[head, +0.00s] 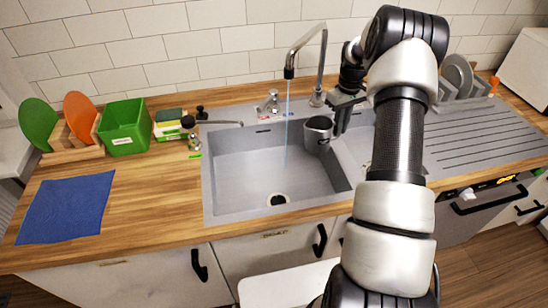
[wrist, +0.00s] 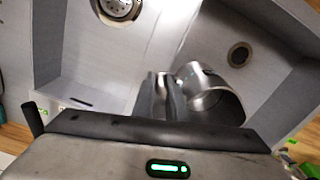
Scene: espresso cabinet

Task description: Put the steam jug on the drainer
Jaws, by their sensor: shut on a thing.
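The steam jug (head: 315,137) is a small grey metal jug, held over the right end of the large sink basin near the divider. It looks roughly upright in the head view, with its dark mouth showing at the top. In the wrist view the jug (wrist: 212,92) lies just right of my fingers. My gripper (wrist: 162,92) is shut on the jug, apparently at its handle, which the fingers mostly hide. In the head view my gripper (head: 341,112) is right of the jug, partly behind my arm. The ribbed drainer (head: 485,135) is right of the sink, partly hidden by my arm.
Water runs from the tall tap (head: 322,65) into the large basin (head: 245,165), left of the jug. Plates (head: 457,75) stand in a rack at the drainer's back edge. The drainer's visible ribbed area is clear. A green box (head: 125,127) and blue cloth (head: 67,207) are left.

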